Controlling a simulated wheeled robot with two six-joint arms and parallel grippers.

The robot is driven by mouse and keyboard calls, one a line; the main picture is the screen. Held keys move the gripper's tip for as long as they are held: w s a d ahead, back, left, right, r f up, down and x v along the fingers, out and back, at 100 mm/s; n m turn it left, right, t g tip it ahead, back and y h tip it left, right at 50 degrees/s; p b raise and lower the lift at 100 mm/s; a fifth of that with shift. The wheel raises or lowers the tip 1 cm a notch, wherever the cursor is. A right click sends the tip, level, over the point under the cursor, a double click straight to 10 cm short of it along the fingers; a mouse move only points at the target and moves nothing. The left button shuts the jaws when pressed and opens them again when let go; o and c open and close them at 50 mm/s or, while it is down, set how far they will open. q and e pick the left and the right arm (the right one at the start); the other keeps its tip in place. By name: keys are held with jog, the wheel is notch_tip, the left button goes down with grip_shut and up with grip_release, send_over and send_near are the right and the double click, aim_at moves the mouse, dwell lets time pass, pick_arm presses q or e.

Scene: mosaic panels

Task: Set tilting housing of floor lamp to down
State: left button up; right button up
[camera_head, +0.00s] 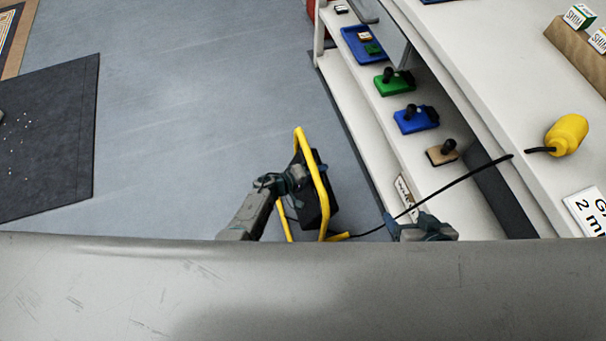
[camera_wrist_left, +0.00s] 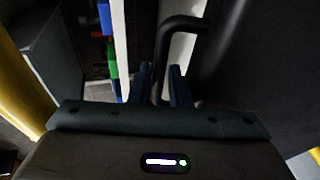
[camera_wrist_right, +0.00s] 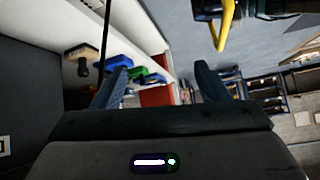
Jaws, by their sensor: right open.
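The floor lamp has a yellow tube frame (camera_head: 321,192) and a black tilting housing (camera_head: 312,205), and stands on the floor left of the white shelf. The housing looks tilted, but its exact angle is partly hidden by my left arm. My left gripper (camera_head: 303,172) is at the housing's upper part. In the left wrist view its fingers (camera_wrist_left: 162,78) are close together around a black bar handle (camera_wrist_left: 185,24) beside the dark housing (camera_wrist_left: 250,70). My right gripper (camera_wrist_right: 163,85) is open and empty, right of the lamp; the yellow frame (camera_wrist_right: 226,22) shows beyond it.
A white shelf unit (camera_head: 352,88) with blue, green and tan blocks stands right of the lamp. A black cable (camera_head: 455,182) runs from the lamp to the white worktop (camera_head: 480,75), near a yellow bulbous object (camera_head: 567,135). The floor left of the lamp is clear up to a dark mat (camera_head: 60,140).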

pick_arm(q)
jog(key=p+v, duration=0.4)
jog(key=v, duration=0.5)
jog(key=shift+a, duration=0.2)
pick_arm(e)
jog(key=shift+s+d+r+n+g+h, duration=0.2)
jog(key=shift+s+d+r+g+h, duration=0.3)
jog(key=shift+s+d+r+g, duration=0.4)
jog(key=shift+s+d+r+n+g+h, duration=0.2)
jog(key=shift+s+d+r+g+h, duration=0.35)
jog(key=shift+d+r+g, duration=0.6)
pick_arm(q)
jog(key=shift+s+r, duration=0.1)
jog(key=shift+s, duration=0.05)
pick_arm(e)
jog(key=shift+a+f, duration=0.15)
jog(key=shift+a, duration=0.15)
